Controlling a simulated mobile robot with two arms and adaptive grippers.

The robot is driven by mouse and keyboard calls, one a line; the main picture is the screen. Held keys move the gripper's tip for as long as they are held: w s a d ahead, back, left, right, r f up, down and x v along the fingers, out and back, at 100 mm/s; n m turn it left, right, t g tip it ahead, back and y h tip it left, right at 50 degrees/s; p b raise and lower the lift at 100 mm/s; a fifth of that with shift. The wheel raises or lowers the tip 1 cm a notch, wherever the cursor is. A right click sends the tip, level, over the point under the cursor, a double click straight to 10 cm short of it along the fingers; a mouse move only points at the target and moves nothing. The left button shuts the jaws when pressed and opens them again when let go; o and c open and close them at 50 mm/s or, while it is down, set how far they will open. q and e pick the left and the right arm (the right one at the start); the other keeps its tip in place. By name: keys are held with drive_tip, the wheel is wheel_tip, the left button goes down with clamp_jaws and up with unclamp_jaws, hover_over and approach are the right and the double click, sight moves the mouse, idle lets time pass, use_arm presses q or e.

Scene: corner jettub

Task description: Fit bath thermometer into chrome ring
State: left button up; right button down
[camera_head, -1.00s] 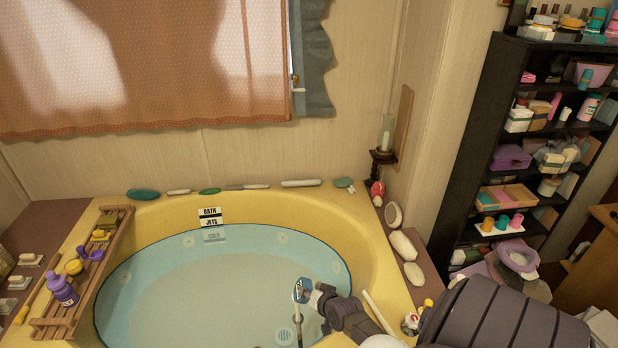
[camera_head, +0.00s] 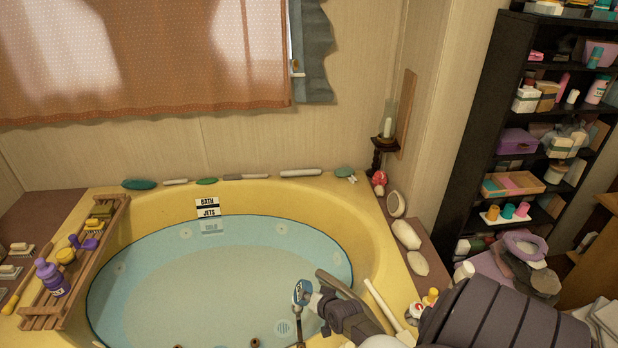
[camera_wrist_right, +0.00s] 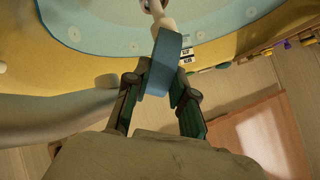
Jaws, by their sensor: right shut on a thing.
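The bath thermometer has a blue head (camera_head: 301,291) with a thin stem running down over the water of the yellow tub. My right gripper (camera_head: 308,293) is shut on that blue head above the basin. In the right wrist view, the two dark fingers of the right gripper (camera_wrist_right: 160,95) press on both sides of the blue head (camera_wrist_right: 163,62), and a pale shaft (camera_wrist_right: 156,8) reaches beyond it. The lower end of the stem is cut off by the head view's bottom edge. I cannot make out the chrome ring. My left gripper is not in view.
The tub's yellow rim (camera_head: 375,255) surrounds the water. Several stones and a red-capped mushroom (camera_head: 379,180) line the ledge. A wooden rack (camera_head: 118,232) with a purple bottle (camera_head: 51,277) crosses the left side. A black shelf (camera_head: 462,165) stands right. Small brown ends (camera_head: 255,343) show at the bottom.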

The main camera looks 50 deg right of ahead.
drive_tip(key=shift+f+b, duration=1.15)
drive_tip(key=shift+f, duration=0.45)
drive_tip(key=c, duration=0.9)
unclamp_jaws()
drive_tip(key=v, duration=1.2)
drive_tip(key=shift+f, duration=0.1)
